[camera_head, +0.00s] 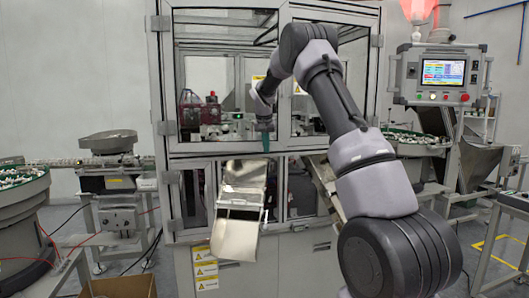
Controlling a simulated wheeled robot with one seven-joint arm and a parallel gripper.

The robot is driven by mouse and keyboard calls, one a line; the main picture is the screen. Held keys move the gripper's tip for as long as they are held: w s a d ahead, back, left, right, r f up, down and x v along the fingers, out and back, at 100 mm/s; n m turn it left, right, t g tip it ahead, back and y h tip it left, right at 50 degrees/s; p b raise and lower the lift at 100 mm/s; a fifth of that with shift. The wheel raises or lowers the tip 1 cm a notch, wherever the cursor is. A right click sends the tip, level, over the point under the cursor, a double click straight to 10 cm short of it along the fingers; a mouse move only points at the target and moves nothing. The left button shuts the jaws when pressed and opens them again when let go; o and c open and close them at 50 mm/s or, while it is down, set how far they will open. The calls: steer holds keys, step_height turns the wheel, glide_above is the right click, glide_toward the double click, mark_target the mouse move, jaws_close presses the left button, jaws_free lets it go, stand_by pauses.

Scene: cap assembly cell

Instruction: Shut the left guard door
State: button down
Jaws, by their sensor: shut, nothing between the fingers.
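The left guard door (172,80) is a grey-framed clear panel on the upper left front of the machine. It has hinges on its left side and looks nearly in line with the machine front. I cannot tell whether a small gap is left at its edge. My gripper (265,142) points down in front of the door's lower right part, close to the bottom rail. Its teal fingers are shut with nothing between them. I cannot tell whether they touch the door. My arm hides part of the right guard door (374,70).
A metal chute (238,215) sticks out below the left door. A control panel (440,74) stands at the right. Bowl feeders stand at the left (22,190) and right (405,142). A cardboard box (125,287) is on the floor at front left.

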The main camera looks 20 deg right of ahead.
steer(key=shift+n, duration=0.6)
steer(key=shift+w+d, duration=0.2)
steer(key=shift+w, duration=0.9)
steer(key=shift+w+d, duration=0.15)
steer(key=shift+w, duration=0.9)
